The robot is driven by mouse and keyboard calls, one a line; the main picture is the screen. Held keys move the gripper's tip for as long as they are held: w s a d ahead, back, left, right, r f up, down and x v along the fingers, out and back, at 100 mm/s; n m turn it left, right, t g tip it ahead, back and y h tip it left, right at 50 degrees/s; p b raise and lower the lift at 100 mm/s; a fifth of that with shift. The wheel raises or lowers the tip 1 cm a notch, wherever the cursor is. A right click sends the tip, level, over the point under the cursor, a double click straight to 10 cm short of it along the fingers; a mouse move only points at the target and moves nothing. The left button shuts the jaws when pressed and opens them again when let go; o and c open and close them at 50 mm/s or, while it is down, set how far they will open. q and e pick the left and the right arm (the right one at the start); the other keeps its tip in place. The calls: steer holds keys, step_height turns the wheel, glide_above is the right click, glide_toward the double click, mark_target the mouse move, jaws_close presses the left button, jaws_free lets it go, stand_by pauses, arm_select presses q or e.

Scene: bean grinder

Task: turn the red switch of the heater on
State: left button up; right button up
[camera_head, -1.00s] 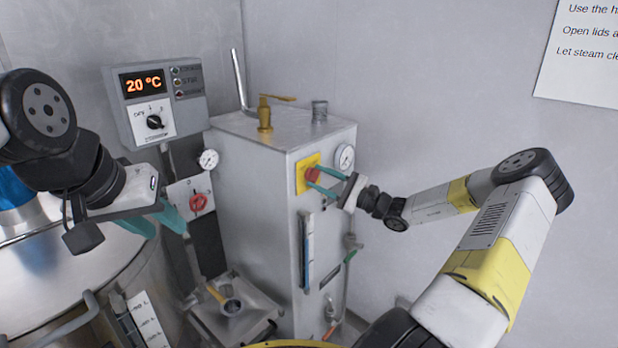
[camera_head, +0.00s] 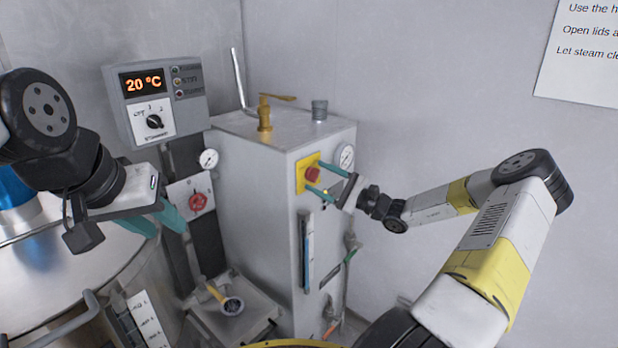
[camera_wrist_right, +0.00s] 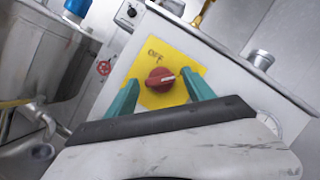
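The heater (camera_head: 262,190) is a grey metal box in the head view. Its red switch (camera_head: 312,174) sits on a yellow plate (camera_head: 301,177) on the heater's right-hand face. In the right wrist view the red switch (camera_wrist_right: 160,79) shows between the fingers, with "OFF" printed above it; its white mark points right, away from that word. My right gripper (camera_head: 322,178) is open, its teal fingers on either side of the switch and apart from it. My left gripper (camera_head: 176,217) hangs over the metal vessel at left, away from the heater; its fingers look spread.
A control box (camera_head: 155,100) reading 20 °C is on the left, with a black dial. A gauge (camera_head: 345,157) sits beside the switch. A brass valve (camera_head: 265,112) stands on the heater top. A metal vessel (camera_head: 50,270) fills the lower left.

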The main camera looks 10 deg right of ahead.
steer(key=v, duration=0.7)
steer(key=shift+s+d, duration=0.25)
steer(key=shift+f, duration=0.1)
steer(key=s+a+r+n+g+h, duration=0.3)
steer(key=s+a+n+g+h, duration=0.3)
steer(key=s+a+n+g, duration=0.8)
steer(key=s+d+r+n+t+h, duration=0.2)
steer(key=s+r+t+h, duration=0.5)
steer(key=s+r, duration=0.5)
steer(key=s+d+h, duration=0.1)
steer(key=s+h, duration=0.1)
steer(key=s, duration=0.1)
steer(key=shift+n+t, duration=0.3)
steer(key=shift+t, duration=0.1)
